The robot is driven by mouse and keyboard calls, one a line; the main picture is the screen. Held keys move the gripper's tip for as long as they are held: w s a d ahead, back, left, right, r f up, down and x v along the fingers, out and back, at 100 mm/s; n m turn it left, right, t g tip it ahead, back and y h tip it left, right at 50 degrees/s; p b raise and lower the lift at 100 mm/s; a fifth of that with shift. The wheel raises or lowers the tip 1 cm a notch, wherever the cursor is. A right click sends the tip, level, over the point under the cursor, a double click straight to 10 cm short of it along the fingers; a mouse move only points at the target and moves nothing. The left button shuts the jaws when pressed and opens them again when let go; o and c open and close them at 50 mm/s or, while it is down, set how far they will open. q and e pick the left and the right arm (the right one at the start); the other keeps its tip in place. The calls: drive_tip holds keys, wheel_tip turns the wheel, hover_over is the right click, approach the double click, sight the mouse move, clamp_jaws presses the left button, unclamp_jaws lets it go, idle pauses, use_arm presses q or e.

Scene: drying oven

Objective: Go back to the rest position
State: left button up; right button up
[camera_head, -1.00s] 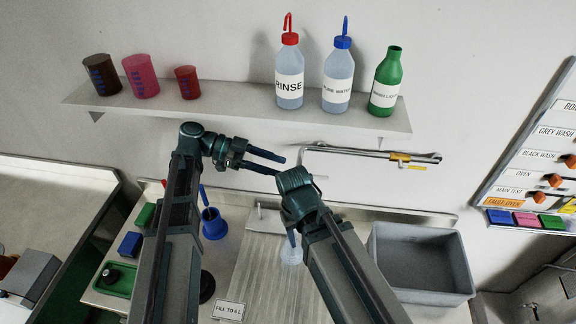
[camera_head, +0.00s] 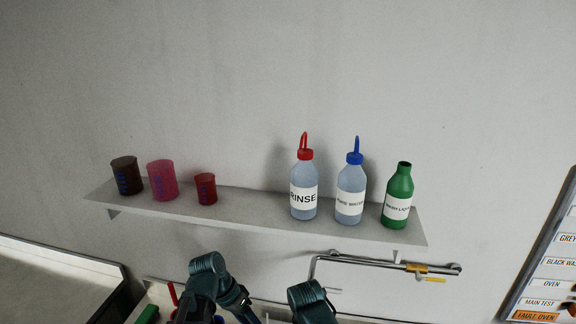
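My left gripper (camera_head: 243,309) is at the bottom edge, below the shelf, pointing down and to the right; its fingertips are cut off, so its opening cannot be made out. My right arm shows only as a dark wrist joint at the bottom edge, right of the left one; its fingers are not visible. I see nothing held in the visible part of the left gripper.
A wall shelf (camera_head: 240,221) holds a brown beaker (camera_head: 127,176), a pink beaker (camera_head: 162,180), a red beaker (camera_head: 206,189), a RINSE bottle (camera_head: 304,187), a blue-capped bottle (camera_head: 350,192) and a green bottle (camera_head: 398,197).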

use_arm(q)
drive_tip(key=s+a+f+n+t+y, duration=0.1)
drive_tip(key=s+a+f+n+y, duration=0.15)
drive_tip(key=a+n+y, duration=0.35)
drive_tip(key=s+d+f+m+b, duration=0.3)
drive_tip(key=s+d+f+b, duration=0.2)
drive_tip(key=d, duration=0.4)
drive_tip(key=shift+s+d+f+m+g+b, duration=0.15)
drive_tip(key=shift+d+f+m+g+b, duration=0.2)
drive_tip(key=shift+f+b, duration=0.65)
